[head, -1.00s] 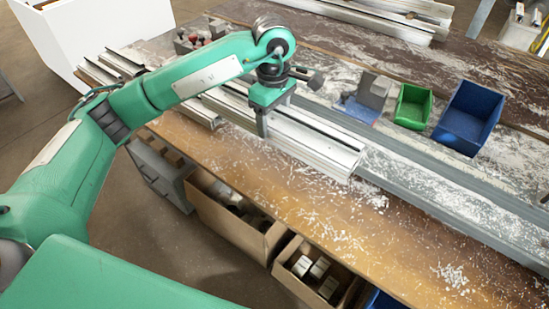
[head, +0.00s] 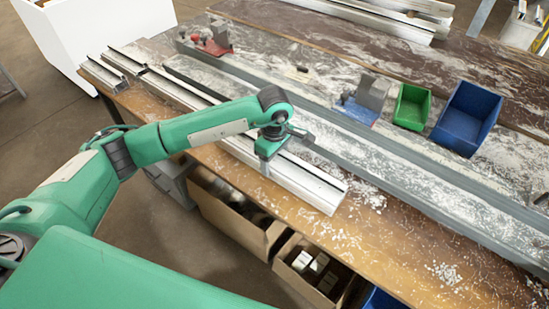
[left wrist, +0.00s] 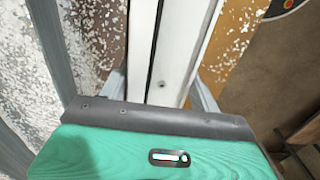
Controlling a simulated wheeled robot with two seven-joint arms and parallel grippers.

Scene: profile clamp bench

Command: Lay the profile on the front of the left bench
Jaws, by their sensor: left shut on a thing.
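The profile (head: 306,182) is a long silver-white bar with a dark slot, slanting along the front strip of the bench (head: 365,235). My left gripper (head: 265,168) is shut on it from above, nearer its right end. In the left wrist view the profile (left wrist: 178,45) runs between the fingers of the left gripper (left wrist: 163,92). The profile is roughly parallel to the front edge and at or just above the wooden top; I cannot tell whether it touches. My arm hides part of its middle. My right gripper is not in view.
A grey rail (head: 420,168) runs behind the profile, with a red clamp (head: 215,44) and a grey-blue block (head: 368,98) along it. Short profiles (head: 104,76) lie at the far left. A green bin (head: 412,106) and a blue bin (head: 467,117) stand behind the rail. Boxes (head: 315,270) sit below the front edge.

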